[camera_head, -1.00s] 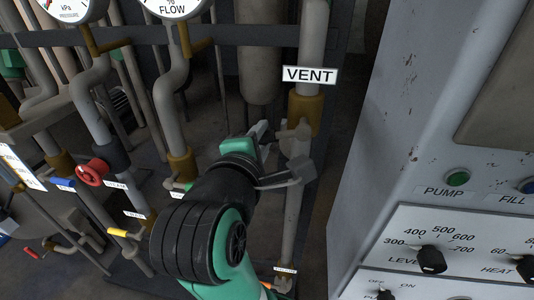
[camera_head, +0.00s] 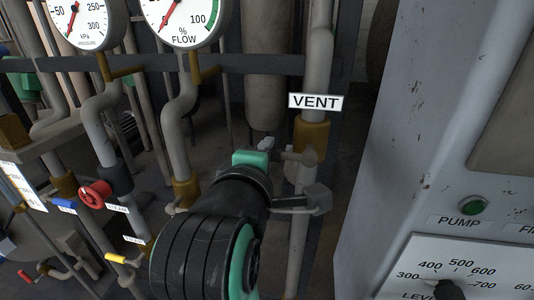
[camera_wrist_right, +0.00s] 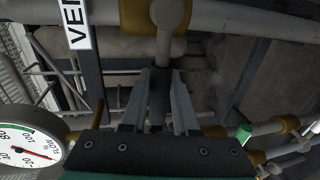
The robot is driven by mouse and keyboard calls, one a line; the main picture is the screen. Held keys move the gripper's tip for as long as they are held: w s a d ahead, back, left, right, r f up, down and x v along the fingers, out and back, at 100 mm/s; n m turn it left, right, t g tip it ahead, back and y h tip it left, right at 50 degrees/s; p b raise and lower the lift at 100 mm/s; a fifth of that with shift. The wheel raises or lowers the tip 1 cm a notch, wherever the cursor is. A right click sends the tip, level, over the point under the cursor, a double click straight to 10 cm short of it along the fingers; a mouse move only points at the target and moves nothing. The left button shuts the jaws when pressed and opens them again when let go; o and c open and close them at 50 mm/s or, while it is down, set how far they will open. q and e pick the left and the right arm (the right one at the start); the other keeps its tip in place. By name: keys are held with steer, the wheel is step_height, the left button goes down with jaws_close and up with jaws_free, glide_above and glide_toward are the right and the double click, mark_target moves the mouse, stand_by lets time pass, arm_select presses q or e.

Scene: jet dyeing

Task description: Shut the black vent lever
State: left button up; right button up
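The vent valve (camera_head: 299,158) is on the grey vertical pipe below a white VENT sign (camera_head: 315,101) and a brass collar. My right gripper (camera_head: 267,144), on the green and black arm, is at the valve's left side in the head view and hides the lever there. In the right wrist view the black vent lever (camera_wrist_right: 157,98) runs down from the round valve stem (camera_wrist_right: 168,30). It lies between the two grey fingers of my right gripper (camera_wrist_right: 160,88). The fingers stand apart, and a gap shows beside the lever. My left gripper is not in view.
A flow gauge (camera_head: 182,18) and a pressure gauge (camera_head: 78,15) are at upper left. A red valve handle (camera_head: 95,194) and a yellow lever (camera_head: 117,259) are at left. A grey cabinet (camera_head: 430,130) with a green pump button (camera_head: 474,205) stands close on the right.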

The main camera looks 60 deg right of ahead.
steer(key=o, duration=0.4)
steer(key=shift+r, duration=0.1)
steer(key=shift+o, duration=0.2)
steer(key=p+v, duration=0.2)
steer(key=v, duration=0.9)
steer(key=shift+s+a, duration=0.2)
steer(key=shift+a, duration=0.1)
steer(key=shift+r, duration=0.2)
